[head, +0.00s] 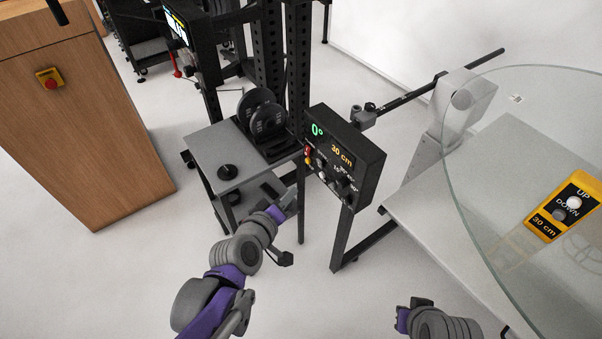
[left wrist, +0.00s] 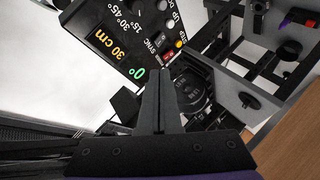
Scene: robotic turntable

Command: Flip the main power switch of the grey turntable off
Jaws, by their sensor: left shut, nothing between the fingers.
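A black control box (head: 345,155) stands on a dark post, with a green 0° and a yellow 30 cm on its face. A small red switch (head: 308,155) sits on its left part, with knobs and buttons beside it. In the left wrist view the box (left wrist: 125,40) appears turned over, with red and yellow controls near its right edge. My left gripper (head: 292,200) is below and left of the box, apart from it in the head view. Its fingers (left wrist: 160,85) are shut and empty, pointing toward the box's lower edge.
A grey stand (head: 222,148) holding black discs (head: 262,115) is behind my left gripper. A wooden cabinet (head: 85,130) is at left. Open floor lies between.

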